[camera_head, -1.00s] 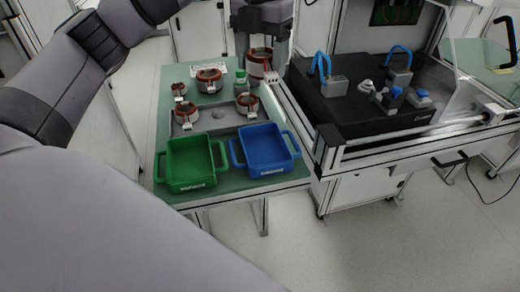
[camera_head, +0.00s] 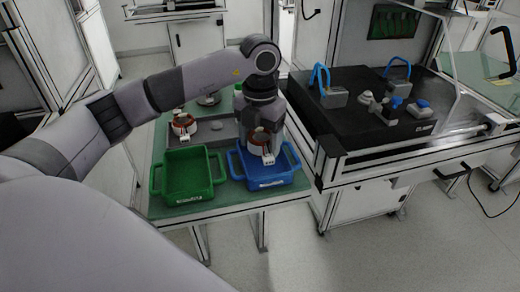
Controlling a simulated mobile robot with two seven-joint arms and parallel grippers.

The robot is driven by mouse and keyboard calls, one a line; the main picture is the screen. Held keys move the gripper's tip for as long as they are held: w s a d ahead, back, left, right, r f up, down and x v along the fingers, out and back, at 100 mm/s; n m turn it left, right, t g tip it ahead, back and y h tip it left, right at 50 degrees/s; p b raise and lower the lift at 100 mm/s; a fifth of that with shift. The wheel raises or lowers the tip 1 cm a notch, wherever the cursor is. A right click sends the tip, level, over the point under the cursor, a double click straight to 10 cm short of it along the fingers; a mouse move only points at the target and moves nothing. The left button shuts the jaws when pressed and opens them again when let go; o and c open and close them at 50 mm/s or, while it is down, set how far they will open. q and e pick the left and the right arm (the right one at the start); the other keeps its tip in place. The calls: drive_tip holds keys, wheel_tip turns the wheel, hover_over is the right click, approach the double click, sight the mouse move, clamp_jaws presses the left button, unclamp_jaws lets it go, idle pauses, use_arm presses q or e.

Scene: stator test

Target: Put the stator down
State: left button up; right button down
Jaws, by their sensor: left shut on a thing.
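My left gripper (camera_head: 263,124) points down over the blue bin (camera_head: 269,182) and is shut on a stator (camera_head: 261,141). The stator has a reddish-brown ring and a white connector block low on its front side. It hangs at the back part of the blue bin; I cannot tell whether it touches the bin floor. The gripper and wrist hide the stator's top and part of the bin's back rim. My right gripper is not in view.
A green bin (camera_head: 187,192) stands left of the blue one. Behind it, a grey tray (camera_head: 209,133) holds another stator (camera_head: 183,123). A black-topped workstation (camera_head: 350,118) with blue-handled parts stands to the right.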

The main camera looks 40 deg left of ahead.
sight(260, 162)
use_arm(q)
wheel_tip(260, 162, down, 3)
drive_tip(key=shift+f, duration=0.1)
